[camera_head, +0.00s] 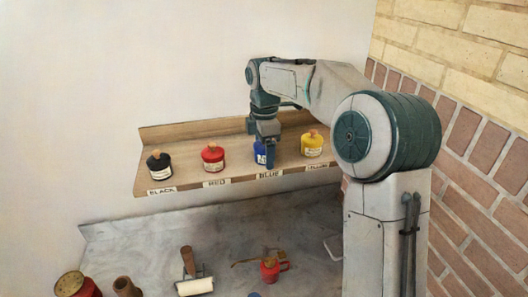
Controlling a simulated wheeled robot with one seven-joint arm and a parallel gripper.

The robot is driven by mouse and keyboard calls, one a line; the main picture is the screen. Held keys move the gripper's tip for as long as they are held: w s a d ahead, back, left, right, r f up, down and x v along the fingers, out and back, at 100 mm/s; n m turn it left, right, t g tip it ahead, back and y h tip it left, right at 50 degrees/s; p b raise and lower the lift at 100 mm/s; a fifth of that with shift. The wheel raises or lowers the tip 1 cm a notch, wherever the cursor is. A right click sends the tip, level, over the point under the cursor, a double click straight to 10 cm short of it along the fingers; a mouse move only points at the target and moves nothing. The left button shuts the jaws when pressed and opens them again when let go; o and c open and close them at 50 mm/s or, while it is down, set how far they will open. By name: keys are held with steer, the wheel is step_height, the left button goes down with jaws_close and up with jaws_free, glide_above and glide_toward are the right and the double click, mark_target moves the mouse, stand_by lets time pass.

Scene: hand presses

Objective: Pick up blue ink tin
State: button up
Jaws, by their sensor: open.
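The blue ink tin (260,154) stands on the wooden shelf (236,172), above the label that reads BLUE. My gripper (268,158) points down at the blue tin from above and covers its right part. Its jaws are open, and the fingers are at or just in front of the tin. I cannot tell whether they touch it. The tin's top is hidden behind my gripper.
On the same shelf stand a black tin (160,168), a red tin (213,160) and a yellow tin (312,147), close to my arm. The grey bench (150,240) below holds a roller (194,284) and a red oil can (270,271). A brick wall (480,150) bounds the right.

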steer(key=c, duration=1.2)
steer(key=shift+r, duration=0.1)
